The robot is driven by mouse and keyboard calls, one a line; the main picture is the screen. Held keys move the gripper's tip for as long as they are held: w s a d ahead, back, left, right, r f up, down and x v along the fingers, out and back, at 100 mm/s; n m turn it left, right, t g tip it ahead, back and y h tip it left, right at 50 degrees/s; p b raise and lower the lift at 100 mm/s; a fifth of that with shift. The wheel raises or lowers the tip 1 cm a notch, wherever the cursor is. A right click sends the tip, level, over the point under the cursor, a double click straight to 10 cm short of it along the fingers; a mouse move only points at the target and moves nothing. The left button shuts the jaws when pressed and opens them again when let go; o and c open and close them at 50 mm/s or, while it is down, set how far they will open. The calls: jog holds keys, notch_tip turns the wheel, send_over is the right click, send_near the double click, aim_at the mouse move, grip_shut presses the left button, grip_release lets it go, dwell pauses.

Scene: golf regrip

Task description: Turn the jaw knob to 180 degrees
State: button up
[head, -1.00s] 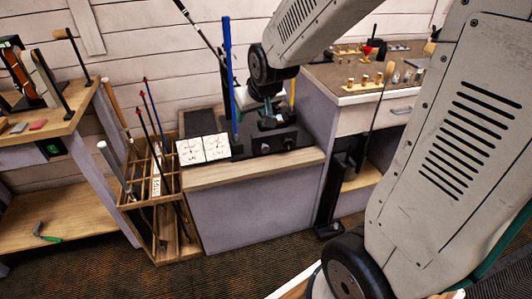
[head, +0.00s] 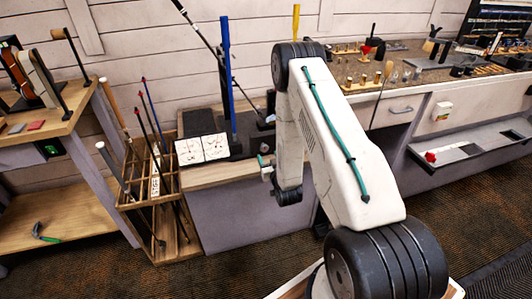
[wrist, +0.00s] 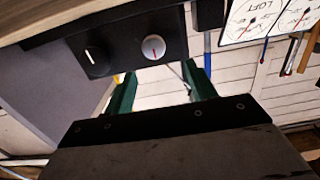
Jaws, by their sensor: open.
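In the wrist view, a dark panel (wrist: 118,28) carries two round knobs. One is a black knob (wrist: 88,55) with a white line running roughly up and down the picture. No label shows which one is the jaw knob. My gripper (wrist: 160,72) is open, its two green fingers apart and nothing between them. The fingertips lie just below the silver knob in the picture; I cannot tell their distance from it. In the head view my arm hides most of the panel.
A wooden rack (head: 165,235) of clubs stands at left. A counter with small brass parts (head: 365,82) lies behind my arm at right.

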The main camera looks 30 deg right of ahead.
aim_at(265, 149)
jog(key=shift+t+h, duration=0.3)
jog(key=shift+t, duration=0.1)
jog(key=w, duration=0.2)
jog(key=w+d+f, duration=0.1)
jog(key=w+d, duration=0.1)
jog(key=w, duration=0.1)
jog(key=shift+w+d+f, duration=0.15)
jog(key=shift+w+f, duration=0.2)
jog(key=shift+f, duration=0.05)
jog(key=shift+c, duration=0.4)
jog(key=c, duration=0.9)
